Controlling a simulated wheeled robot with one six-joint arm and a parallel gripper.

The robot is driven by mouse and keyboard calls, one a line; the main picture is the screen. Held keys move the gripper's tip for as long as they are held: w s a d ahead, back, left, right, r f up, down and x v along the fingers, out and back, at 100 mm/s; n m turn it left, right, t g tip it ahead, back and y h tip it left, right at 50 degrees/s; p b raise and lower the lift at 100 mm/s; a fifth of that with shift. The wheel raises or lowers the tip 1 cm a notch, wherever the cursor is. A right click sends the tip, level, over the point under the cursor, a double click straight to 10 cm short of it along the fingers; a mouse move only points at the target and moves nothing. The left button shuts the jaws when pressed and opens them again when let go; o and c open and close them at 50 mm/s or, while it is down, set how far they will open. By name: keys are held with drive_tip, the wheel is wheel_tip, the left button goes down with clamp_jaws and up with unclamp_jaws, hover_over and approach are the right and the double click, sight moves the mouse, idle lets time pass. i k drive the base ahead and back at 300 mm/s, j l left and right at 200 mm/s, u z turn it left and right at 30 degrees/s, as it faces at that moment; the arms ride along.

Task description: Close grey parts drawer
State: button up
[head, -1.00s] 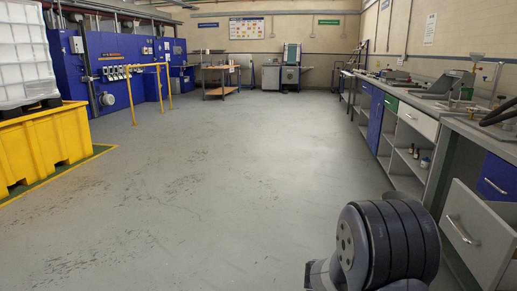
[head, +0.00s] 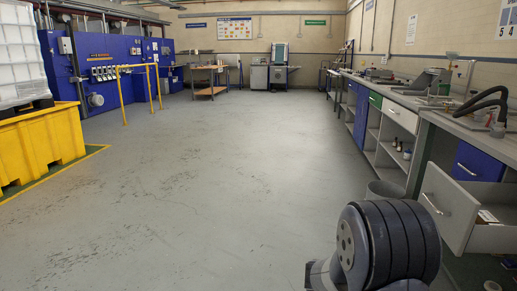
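The grey parts drawer (head: 452,207) is at the lower right of the head view, pulled out from the bench. Its light grey front has a silver bar handle (head: 432,204), and small items show inside its open box. A blue drawer front (head: 476,160) sits just above and behind it. My dark ribbed arm link is at the bottom, left of the grey drawer and apart from it in the picture. My gripper is not in view.
The workbench (head: 400,94) runs along the right wall with open shelves and a grey bin (head: 382,192) by it. The grey floor (head: 230,160) is clear in the middle. A yellow containment bin (head: 42,145) stands at left.

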sight(455, 206)
drive_tip(key=z, duration=1.85)
